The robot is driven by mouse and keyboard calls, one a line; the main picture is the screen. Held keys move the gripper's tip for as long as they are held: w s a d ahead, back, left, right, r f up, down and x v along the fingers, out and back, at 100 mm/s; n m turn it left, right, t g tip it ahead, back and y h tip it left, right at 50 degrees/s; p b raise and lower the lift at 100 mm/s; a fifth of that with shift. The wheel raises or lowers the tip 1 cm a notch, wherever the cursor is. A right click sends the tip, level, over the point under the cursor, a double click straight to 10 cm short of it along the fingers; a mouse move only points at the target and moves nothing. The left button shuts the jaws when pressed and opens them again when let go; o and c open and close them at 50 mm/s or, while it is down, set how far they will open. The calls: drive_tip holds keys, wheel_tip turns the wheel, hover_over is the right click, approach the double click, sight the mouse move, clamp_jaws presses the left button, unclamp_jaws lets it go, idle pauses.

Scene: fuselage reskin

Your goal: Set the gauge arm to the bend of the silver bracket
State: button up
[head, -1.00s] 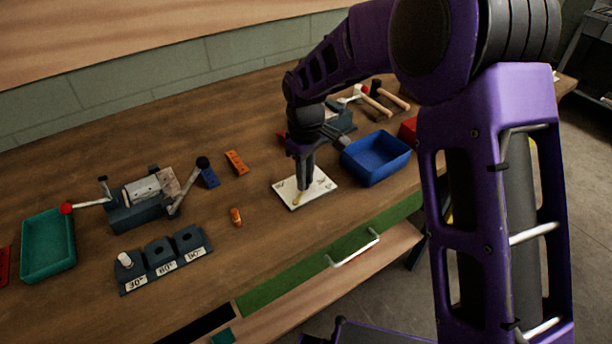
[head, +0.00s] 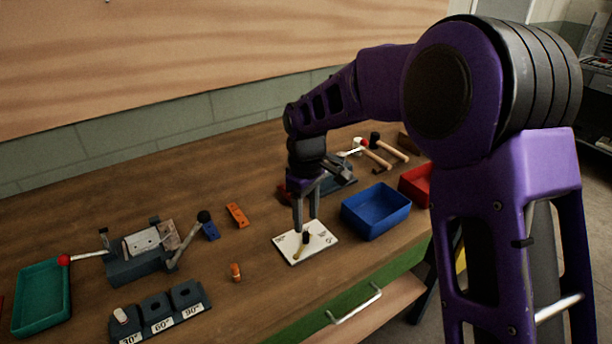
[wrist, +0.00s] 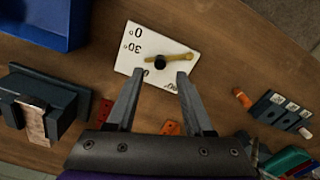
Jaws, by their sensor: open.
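The gauge is a white plate (head: 290,252) on the bench with a black knob (head: 306,238) and a brass-yellow arm (head: 297,253). In the wrist view the arm (wrist: 180,57) lies across the plate (wrist: 130,62) under the knob (wrist: 159,62), its long end to the right; I cannot tell its exact reading. My gripper (head: 306,224) is open and empty above the plate. In the wrist view my gripper's (wrist: 159,76) fingertips sit either side of the knob's line, apart from it. A silver-grey piece (head: 142,241) lies on the dark fixture at left; whether it is the bracket is unclear.
A blue bin (head: 376,212) stands right of the gauge, a red bin (head: 415,184) behind it. Left are a dark fixture (head: 135,268) with levers, a teal tray (head: 42,297) and labelled angle blocks (head: 158,312). Orange pieces (head: 237,215) and hammers (head: 378,155) lie on the bench.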

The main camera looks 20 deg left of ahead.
sight(306, 234)
wheel_tip(306, 234, up, 12)
drive_tip(key=p, duration=0.1)
drive_tip(key=shift+r, duration=0.25)
